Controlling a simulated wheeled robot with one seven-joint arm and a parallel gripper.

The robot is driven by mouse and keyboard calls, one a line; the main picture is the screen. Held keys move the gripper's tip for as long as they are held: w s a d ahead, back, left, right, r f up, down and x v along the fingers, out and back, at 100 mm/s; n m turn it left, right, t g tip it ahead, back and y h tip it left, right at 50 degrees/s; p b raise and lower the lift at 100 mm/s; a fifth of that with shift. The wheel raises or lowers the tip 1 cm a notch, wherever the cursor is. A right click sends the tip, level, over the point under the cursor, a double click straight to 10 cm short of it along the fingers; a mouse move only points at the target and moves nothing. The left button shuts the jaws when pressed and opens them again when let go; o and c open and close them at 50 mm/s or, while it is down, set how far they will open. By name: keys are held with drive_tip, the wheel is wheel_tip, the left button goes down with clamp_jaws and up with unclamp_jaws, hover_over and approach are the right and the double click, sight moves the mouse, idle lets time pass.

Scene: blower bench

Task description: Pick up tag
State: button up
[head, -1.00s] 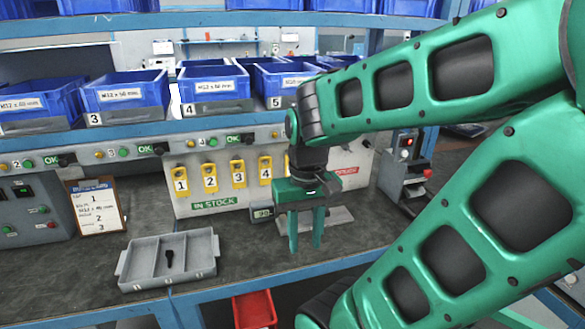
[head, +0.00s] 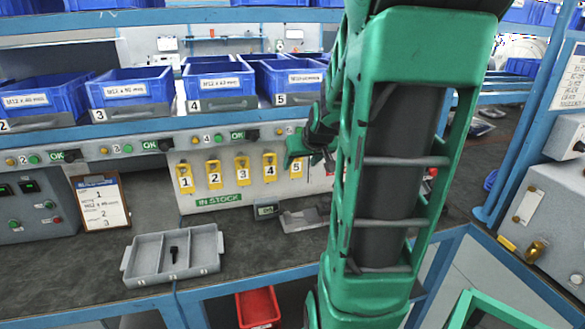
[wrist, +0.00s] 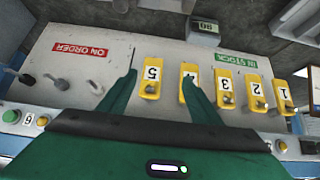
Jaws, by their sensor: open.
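Several yellow numbered tags hang in a row on the light board under the bench controls: tag 1 (head: 185,178), tag 2 (head: 214,174), tag 3 (head: 242,171), tag 4 (head: 270,167) and tag 5 (head: 296,167). The wrist view is upside down and shows tag 5 (wrist: 152,80) between the fingertips in the picture, and tag 4 partly behind the right finger. My gripper (wrist: 161,84) is open and empty, pointing at the board; I cannot tell its distance from tag 5. In the head view, my arm partly hides the gripper and the board's right side.
The IN STOCK label (head: 219,200) is below the tags. The wrist view shows an ON ORDER label (wrist: 80,50) and bare pegs. A grey tray (head: 134,261) holding a dark bolt, a clipboard (head: 101,203) and a small display (head: 266,210) are on the bench. Blue bins (head: 222,85) stand above.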

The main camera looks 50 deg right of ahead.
sight(296, 165)
drive_tip(key=shift+t, duration=0.4)
drive_tip(key=shift+w+d+r+x, duration=0.1)
drive_tip(key=shift+d+r+x, duration=0.2)
drive_tip(key=shift+x, duration=1.65)
drive_tip(key=shift+w+d+r+x, duration=0.15)
drive_tip(key=shift+d+x, duration=0.3)
drive_tip(key=shift+x, duration=1.55)
drive_tip(key=shift+d+r+x, duration=0.3)
drive_tip(key=shift+d+x, duration=0.05)
drive_tip(key=shift+x, duration=1.6)
drive_tip(key=c, duration=1.1)
